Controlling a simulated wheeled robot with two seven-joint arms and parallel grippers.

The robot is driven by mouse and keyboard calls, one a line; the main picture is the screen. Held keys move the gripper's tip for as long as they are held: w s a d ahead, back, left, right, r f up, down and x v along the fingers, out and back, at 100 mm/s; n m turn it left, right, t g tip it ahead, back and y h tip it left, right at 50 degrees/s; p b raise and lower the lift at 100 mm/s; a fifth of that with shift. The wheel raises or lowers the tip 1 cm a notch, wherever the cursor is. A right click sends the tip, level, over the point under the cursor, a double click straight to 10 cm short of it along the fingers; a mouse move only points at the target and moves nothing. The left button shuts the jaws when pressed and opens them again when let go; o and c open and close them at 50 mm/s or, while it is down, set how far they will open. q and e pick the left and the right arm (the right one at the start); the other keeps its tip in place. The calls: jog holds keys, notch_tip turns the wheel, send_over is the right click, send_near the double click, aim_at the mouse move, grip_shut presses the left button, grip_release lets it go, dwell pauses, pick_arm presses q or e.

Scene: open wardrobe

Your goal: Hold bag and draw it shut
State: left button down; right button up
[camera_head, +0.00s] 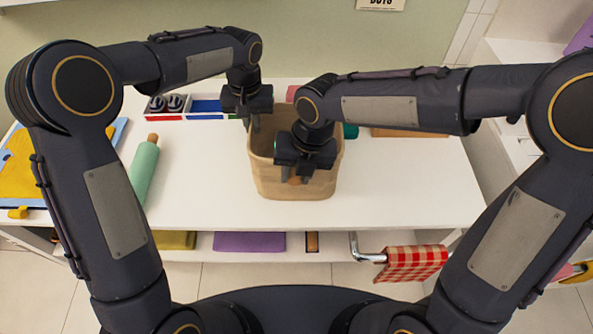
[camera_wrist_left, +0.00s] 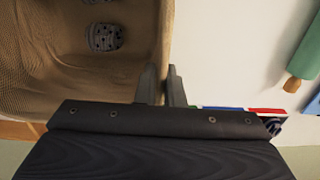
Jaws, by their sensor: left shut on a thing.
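A tan open-topped bag (camera_head: 268,178) stands upright on the white table, in the middle of the head view. My left gripper (camera_head: 256,122) is at the bag's left rim. In the left wrist view its fingers (camera_wrist_left: 162,85) are on either side of the bag's wall (camera_wrist_left: 166,40), shut on it. A dark grey dotted object (camera_wrist_left: 103,37) lies inside the bag, with part of another at the picture's edge. My right gripper (camera_head: 304,170) is over the bag's front rim; its fingertips are hard to make out. My right arm hides part of the bag's opening.
A green rolling pin (camera_head: 144,172) lies left of the bag on the white table (camera_head: 205,170). A divided tray (camera_head: 178,110) stands behind it. A red checked cloth (camera_head: 412,262) hangs at the front right.

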grip_shut()
jog(key=s, duration=0.9)
jog(key=shift+s, duration=0.3)
jog(key=shift+o, duration=2.4)
grip_release()
jog(key=shift+a, duration=0.1)
notch_tip(320, 180, up, 12)
jog(key=d, duration=0.2)
jog(key=shift+d, duration=0.15)
jog(key=shift+w+f, duration=0.1)
